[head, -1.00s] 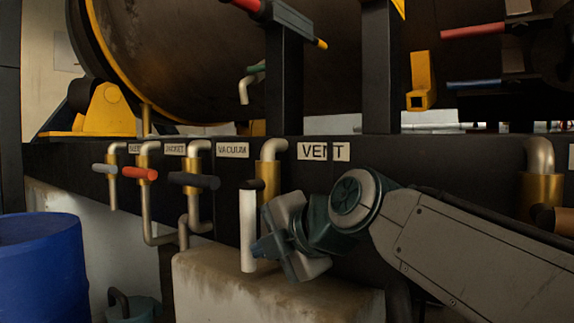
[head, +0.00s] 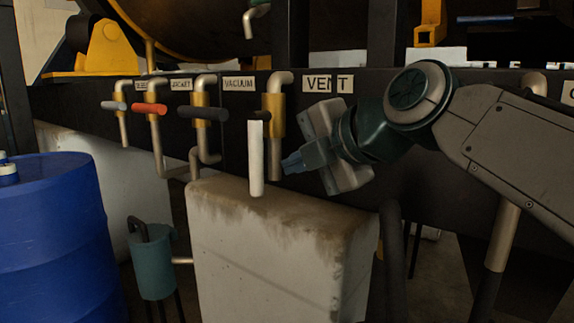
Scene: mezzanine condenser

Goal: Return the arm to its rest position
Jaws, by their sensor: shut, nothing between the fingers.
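My gripper (head: 290,163) is in the middle of the head view, shut and empty, its fingers pointing left. A narrow gap shows between the fingertips and the handle. My arm reaches in from the right, bent at a dark green joint, and hides part of the black beam behind it.
Left of the gripper, valves with a black handle (head: 203,112), a red handle (head: 148,108) and a grey handle (head: 114,106) stick out. A concrete block (head: 290,240) stands below. A blue barrel (head: 50,240) and a teal canister (head: 152,265) stand at lower left.

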